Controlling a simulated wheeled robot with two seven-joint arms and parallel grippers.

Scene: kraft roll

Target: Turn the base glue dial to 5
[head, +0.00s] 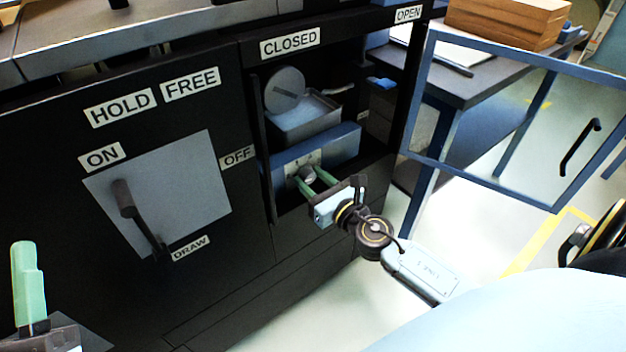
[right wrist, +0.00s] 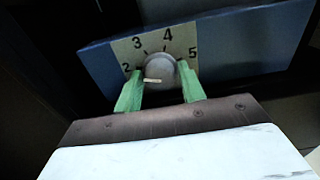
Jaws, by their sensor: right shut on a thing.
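The base glue dial (right wrist: 160,66) is a round grey knob on a pale plate (right wrist: 182,36) marked 2, 3, 4 and 5. The dial also shows in the head view (head: 307,174), on the front of a blue glue unit (head: 342,144). My right gripper (right wrist: 160,76) has its green fingers on either side of the knob, shut on it. A short white mark lies low on the knob, toward its left; I cannot tell which number it indicates. My left gripper (head: 25,285) shows at the lower left with a green finger; its opening is unclear.
The glue unit sits in a dark cabinet recess, whose blue-framed clear door (head: 490,120) stands open at right. A round lid (head: 285,90) stands raised over a metal pot (head: 306,122). A lever (head: 135,212) is on the left panel. A table (head: 470,80) stands behind.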

